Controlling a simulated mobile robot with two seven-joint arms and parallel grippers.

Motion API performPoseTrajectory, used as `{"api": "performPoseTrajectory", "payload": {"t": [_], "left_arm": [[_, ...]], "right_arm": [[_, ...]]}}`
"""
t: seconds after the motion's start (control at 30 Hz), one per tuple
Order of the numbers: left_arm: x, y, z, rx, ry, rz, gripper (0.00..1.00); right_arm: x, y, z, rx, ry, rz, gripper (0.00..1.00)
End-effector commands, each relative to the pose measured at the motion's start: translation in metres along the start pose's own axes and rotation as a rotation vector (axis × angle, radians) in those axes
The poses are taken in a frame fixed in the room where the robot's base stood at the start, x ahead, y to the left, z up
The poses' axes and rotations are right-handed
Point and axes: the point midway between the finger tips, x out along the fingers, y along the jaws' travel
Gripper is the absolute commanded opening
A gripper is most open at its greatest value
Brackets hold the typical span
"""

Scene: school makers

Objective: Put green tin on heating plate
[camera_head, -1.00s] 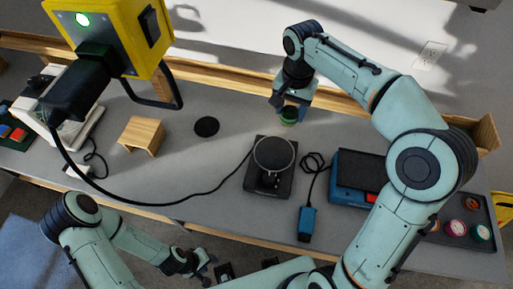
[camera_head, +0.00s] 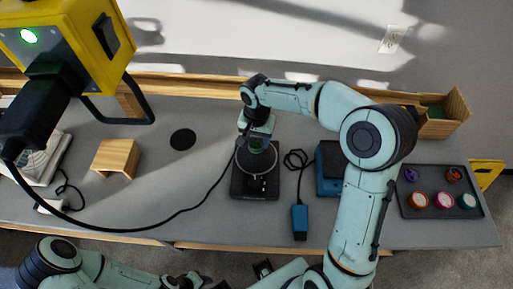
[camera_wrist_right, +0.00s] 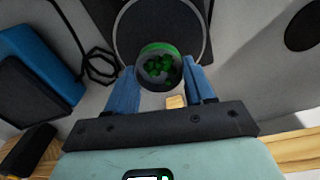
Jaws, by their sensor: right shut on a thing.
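The green tin (camera_head: 256,147) is between the fingers of my right gripper (camera_head: 256,143), at the back part of the heating plate's round top. In the right wrist view the tin (camera_wrist_right: 158,66) stands between the two blue fingers, with green pieces inside. I cannot tell whether the tin touches the plate. My left gripper (camera_head: 185,282) is low at the bottom edge, its fingers unclear.
A blue device (camera_head: 328,172) and a blue box (camera_head: 299,220) with a black cable lie right of the plate. A tray (camera_head: 415,208) holds several coloured tins. A wooden block (camera_head: 115,158) and black disc (camera_head: 182,139) lie left. A yellow device (camera_head: 65,45) fills the upper left.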

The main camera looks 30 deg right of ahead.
Motion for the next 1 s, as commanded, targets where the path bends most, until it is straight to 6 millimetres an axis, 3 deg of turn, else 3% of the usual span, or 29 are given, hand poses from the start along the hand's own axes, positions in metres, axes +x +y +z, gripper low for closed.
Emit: {"api": "performPoseTrajectory", "payload": {"t": [0.17, 0.43, 0.83, 0.87, 0.9, 1.0], "left_arm": [[0.001, 0.000, 0.000, 0.000, 0.000, 0.000, 0.43], [0.004, -0.002, 0.001, -0.001, -0.002, -0.001, 0.43], [0.008, -0.004, 0.003, -0.002, -0.004, -0.002, 0.43], [0.007, -0.004, 0.003, -0.002, -0.004, -0.001, 0.43], [0.007, -0.003, 0.002, -0.001, -0.004, -0.001, 0.43], [0.007, -0.003, 0.002, -0.001, -0.004, -0.001, 0.43]], "right_arm": [[0.011, 0.000, 0.000, 0.001, -0.001, 0.000, 0.24], [0.048, 0.000, 0.000, 0.001, -0.002, 0.001, 0.24], [0.053, 0.000, 0.000, 0.001, 0.000, 0.000, 0.24], [0.053, 0.000, 0.000, 0.001, 0.000, 0.000, 0.63], [0.052, 0.000, 0.000, 0.001, 0.000, 0.000, 0.76], [0.052, 0.000, 0.000, 0.001, 0.000, -0.001, 0.79]]}}
